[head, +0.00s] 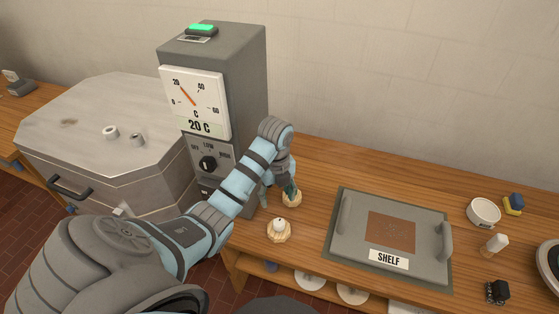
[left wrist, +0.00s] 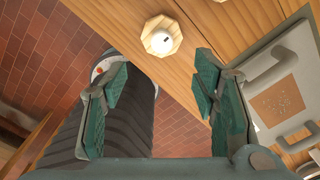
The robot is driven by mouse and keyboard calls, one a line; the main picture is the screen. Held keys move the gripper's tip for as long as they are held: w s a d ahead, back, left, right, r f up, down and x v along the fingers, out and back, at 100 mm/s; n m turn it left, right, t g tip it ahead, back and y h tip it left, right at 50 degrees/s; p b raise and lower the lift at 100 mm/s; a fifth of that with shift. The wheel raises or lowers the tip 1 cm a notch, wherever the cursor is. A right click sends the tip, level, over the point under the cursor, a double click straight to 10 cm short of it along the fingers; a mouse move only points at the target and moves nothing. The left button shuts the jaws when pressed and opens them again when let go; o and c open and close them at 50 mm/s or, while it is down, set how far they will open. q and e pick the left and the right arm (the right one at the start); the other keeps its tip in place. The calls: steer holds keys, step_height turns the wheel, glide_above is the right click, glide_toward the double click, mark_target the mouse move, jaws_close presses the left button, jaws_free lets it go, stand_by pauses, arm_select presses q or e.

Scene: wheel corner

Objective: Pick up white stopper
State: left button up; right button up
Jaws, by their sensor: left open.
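A small rounded white stopper (head: 279,224) sits on a pale wooden octagonal base (head: 279,236) near the front left edge of the wooden counter. My left gripper (head: 290,190) is over the counter just behind it, pointing down, and partly covers a second pale wooden base (head: 292,200). In the left wrist view, a white stopper (left wrist: 162,42) on an octagonal base (left wrist: 152,29) appears beyond the gap between the fingers. The left gripper (left wrist: 160,82) is open with nothing between its green fingers. My right gripper does not show.
A grey gauge tower (head: 243,75) stands close behind my left arm. A grey board with handles, marked SHELF (head: 348,250), lies to the right. A white bowl (head: 484,211) and a small white bottle (head: 494,244) stand farther right. A metal chest (head: 80,110) is at left.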

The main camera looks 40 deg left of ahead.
mark_target(279, 222)
arm_select(q)
steer(key=f+b, duration=0.1)
steer(key=f, duration=0.3)
steer(key=f+b, duration=0.1)
steer(key=f, duration=0.4)
steer(key=f+b, duration=0.1)
steer(key=f, duration=0.4)
steer(key=shift+d+f, duration=0.15)
steer(key=shift+d, duration=0.2)
steer(key=c, duration=1.3)
